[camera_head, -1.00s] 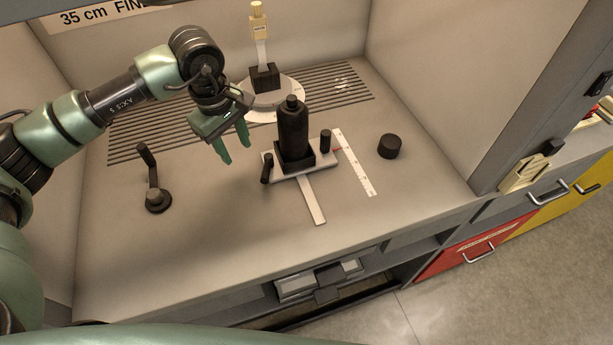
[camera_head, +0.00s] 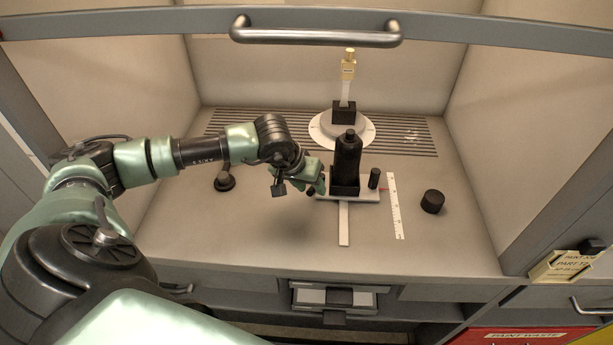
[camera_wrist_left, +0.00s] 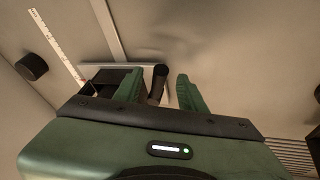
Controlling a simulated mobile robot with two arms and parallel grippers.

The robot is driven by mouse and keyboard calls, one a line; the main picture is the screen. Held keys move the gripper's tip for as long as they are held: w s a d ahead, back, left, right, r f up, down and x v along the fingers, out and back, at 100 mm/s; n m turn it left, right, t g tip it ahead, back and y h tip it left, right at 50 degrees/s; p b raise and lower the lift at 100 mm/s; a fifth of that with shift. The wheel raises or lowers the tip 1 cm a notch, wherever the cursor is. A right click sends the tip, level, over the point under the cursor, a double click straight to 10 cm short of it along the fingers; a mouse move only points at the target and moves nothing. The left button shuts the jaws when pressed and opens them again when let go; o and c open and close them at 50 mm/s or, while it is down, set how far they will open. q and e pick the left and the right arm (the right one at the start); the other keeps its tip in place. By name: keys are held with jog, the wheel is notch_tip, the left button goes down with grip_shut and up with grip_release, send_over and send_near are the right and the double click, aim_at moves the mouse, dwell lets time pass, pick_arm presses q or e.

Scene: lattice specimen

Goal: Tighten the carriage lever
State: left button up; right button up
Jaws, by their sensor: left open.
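The carriage (camera_head: 365,195) is a white plate on a pale rail (camera_head: 344,225), with a black bottle (camera_head: 347,160) in its black holder. A black post (camera_head: 374,178) stands at the plate's right end. A black lever (camera_wrist_left: 158,80) at the other end lies between my left gripper's fingers in the wrist view. My left gripper (camera_head: 317,187) is open at the carriage's left end; contact with the lever cannot be told. In the wrist view my left gripper (camera_wrist_left: 158,86) has one finger on each side of the lever. My right gripper is out of view.
A ruler (camera_head: 395,205) and a black knob (camera_head: 432,201) lie to the right. A round dial (camera_head: 325,128) with a cream-topped sample stands behind. A black crank (camera_head: 224,182) is left of my wrist. A sash handle (camera_head: 315,35) crosses above.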

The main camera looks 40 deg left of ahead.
pick_arm(q)
jog(key=shift+x, duration=0.75)
jog(key=shift+w+f, duration=0.1)
jog(key=shift+f, duration=0.1)
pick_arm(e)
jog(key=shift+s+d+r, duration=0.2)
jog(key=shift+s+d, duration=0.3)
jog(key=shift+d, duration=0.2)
pick_arm(q)
jog(key=shift+c, duration=0.3)
grip_shut()
jog(key=shift+a+f+m+h+b, duration=0.15)
jog(key=shift+a+m+h+b, duration=0.25)
jog(key=shift+m+b, duration=0.4)
jog(key=shift+a+m+b, duration=0.35)
jog(key=shift+m+b, duration=0.1)
jog(key=shift+m, duration=0.55)
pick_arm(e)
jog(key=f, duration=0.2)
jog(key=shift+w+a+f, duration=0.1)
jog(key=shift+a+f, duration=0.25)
